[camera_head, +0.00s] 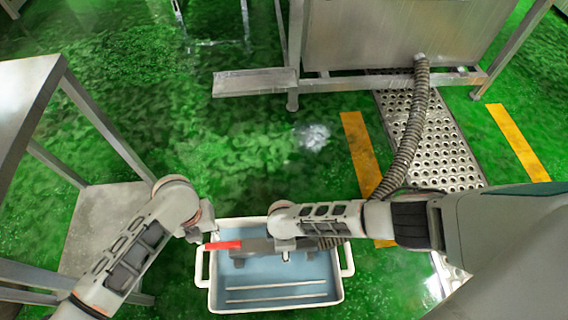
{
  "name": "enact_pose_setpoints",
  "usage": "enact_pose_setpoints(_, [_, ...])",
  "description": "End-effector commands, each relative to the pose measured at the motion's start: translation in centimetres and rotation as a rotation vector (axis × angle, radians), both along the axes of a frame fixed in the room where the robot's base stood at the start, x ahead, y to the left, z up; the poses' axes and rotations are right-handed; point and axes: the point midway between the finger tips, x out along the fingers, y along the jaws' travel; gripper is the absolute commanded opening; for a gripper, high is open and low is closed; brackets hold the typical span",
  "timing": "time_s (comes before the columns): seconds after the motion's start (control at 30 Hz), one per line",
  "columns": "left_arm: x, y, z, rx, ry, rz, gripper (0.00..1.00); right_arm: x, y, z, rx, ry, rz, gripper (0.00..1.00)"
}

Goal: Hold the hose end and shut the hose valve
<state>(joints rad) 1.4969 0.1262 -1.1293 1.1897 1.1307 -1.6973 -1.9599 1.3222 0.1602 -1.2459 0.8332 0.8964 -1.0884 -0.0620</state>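The ribbed grey hose (413,125) drops from the steel machine and passes behind my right arm. Its end, a dark grey fitting (252,246), lies level over the white tray. A red valve handle (222,245) points left from the fitting, roughly in line with it, over the tray's left rim. My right gripper (287,248) is at the fitting and overlaps it; its grip is not clear. My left gripper (209,232) is just above and left of the red handle, close to it. Its fingers are small and partly hidden, and contact cannot be told.
The white tray (344,292) with a blue-grey inside stands on the wet green floor. A steel table frame (103,122) stands at left. The steel machine (395,30) is at the back, beside a perforated drain plate (448,150) and yellow stripes. Floor between is open.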

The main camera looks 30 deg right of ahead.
Motion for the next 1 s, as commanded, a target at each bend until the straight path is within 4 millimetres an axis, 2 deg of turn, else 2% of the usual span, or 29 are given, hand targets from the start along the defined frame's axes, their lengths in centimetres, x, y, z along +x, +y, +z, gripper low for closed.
enact_pose_setpoints(0.13, [0.0,-0.01,0.0,0.0,0.0,0.0,0.28,-0.01,0.01,0.01,0.0,0.0,0.0,0.56])
enact_pose_setpoints(0.3, [0.0,-0.01,0.0,0.0,0.0,0.0,0.28,-0.01,0.02,0.01,0.0,0.0,0.0,0.12])
enact_pose_setpoints(0.33, [0.0,-0.01,0.0,0.0,0.0,0.0,0.28,-0.01,0.0,0.01,0.0,0.0,0.0,0.04])
enact_pose_setpoints(0.37, [0.0,0.0,0.0,0.0,0.0,0.0,0.28,-0.01,0.0,0.01,0.0,0.0,0.0,0.0])
enact_pose_setpoints(0.6, [0.0,0.0,0.01,0.0,0.0,0.0,0.28,-0.02,-0.01,-0.06,-0.001,0.0,0.0,0.0])
enact_pose_setpoints(0.67, [0.0,-0.01,0.0,0.0,0.0,0.0,0.32,0.0,-0.03,-0.08,-0.001,0.0,0.0,0.0])
enact_pose_setpoints(1.0, [-0.04,-0.02,0.01,-0.001,0.001,0.02,0.32,-0.01,-0.06,-0.11,-0.001,-0.001,0.0,0.0])
